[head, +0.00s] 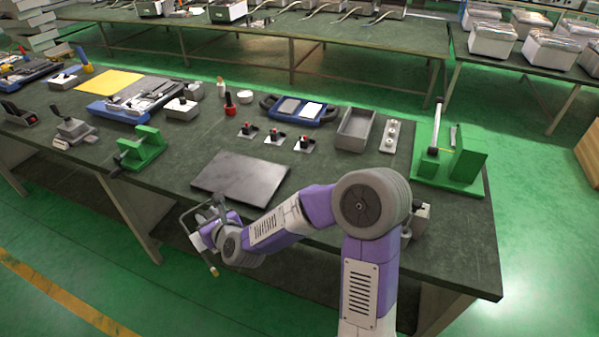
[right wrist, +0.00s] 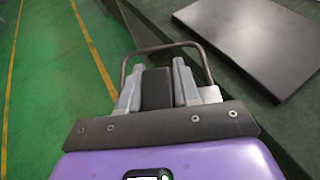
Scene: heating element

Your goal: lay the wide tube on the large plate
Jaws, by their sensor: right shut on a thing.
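The wide tube (head: 195,242) is a thin grey bent tube with a brass-coloured end. My right gripper (head: 212,208) is shut on it, just off the front edge of the table. In the right wrist view the tube (right wrist: 165,46) makes a wide U beyond and around the fingers of the right gripper (right wrist: 158,80); where they grip it is partly hidden. The large plate (head: 240,179), a flat dark grey slab, lies on the table to the right of the gripper. It also shows in the right wrist view (right wrist: 250,40), apart from the tube. My left gripper is out of view.
The dark green table (head: 440,235) has a green clamp (head: 138,148) left of the plate. Behind the plate stand several small switch pieces (head: 275,137) and a grey tray (head: 355,128). A green stand (head: 460,160) is at the right. The plate's top is clear.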

